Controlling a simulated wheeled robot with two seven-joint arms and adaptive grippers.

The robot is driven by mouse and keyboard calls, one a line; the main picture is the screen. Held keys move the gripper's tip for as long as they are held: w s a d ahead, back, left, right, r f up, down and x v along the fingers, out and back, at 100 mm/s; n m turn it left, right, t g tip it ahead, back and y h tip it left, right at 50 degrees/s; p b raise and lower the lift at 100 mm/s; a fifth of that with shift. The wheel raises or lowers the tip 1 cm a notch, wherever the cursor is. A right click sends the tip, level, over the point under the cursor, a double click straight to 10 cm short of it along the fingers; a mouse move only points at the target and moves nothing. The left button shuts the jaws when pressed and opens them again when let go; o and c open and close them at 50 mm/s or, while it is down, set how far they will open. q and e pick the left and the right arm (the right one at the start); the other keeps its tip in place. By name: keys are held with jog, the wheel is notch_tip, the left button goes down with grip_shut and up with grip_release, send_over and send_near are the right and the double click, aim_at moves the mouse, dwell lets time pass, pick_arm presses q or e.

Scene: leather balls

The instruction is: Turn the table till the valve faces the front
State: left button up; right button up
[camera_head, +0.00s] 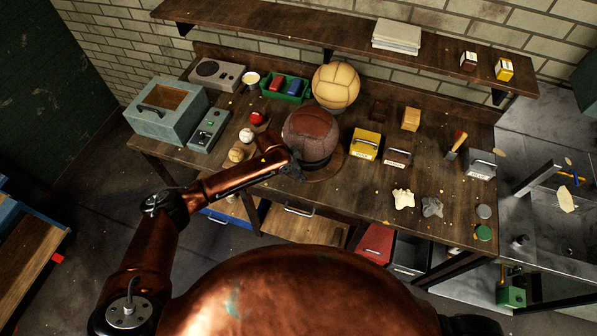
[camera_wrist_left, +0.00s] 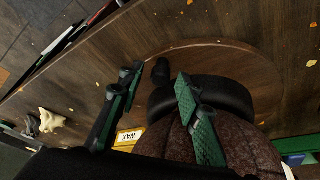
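A dark brown leather ball (camera_head: 310,135) sits in a black ring on a round wooden turntable (camera_head: 330,172) at the middle of the workbench. In the left wrist view the ball (camera_wrist_left: 240,150), black ring (camera_wrist_left: 225,95) and turntable (camera_wrist_left: 225,58) show close up. A small black peg (camera_wrist_left: 160,70) stands on the turntable beside the ring. My left gripper (camera_head: 291,166) is low at the ball's front left. In the wrist view its green-padded fingers (camera_wrist_left: 150,98) are apart, with the peg seen between them. I cannot make out the valve. My right gripper is not in view.
A tan ball (camera_head: 336,86) and green tray (camera_head: 285,87) stand behind. Small red (camera_head: 257,118) and white balls (camera_head: 246,135) lie left. A yellow box (camera_head: 366,144) and a brown box (camera_head: 397,157) stand right. Crumpled scraps (camera_head: 403,198) lie front right; bare tabletop separates them from the turntable.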

pick_arm(q)
grip_shut()
dwell(0.4)
jog(key=shift+s+d, duration=0.1)
jog(key=shift+d, duration=0.1)
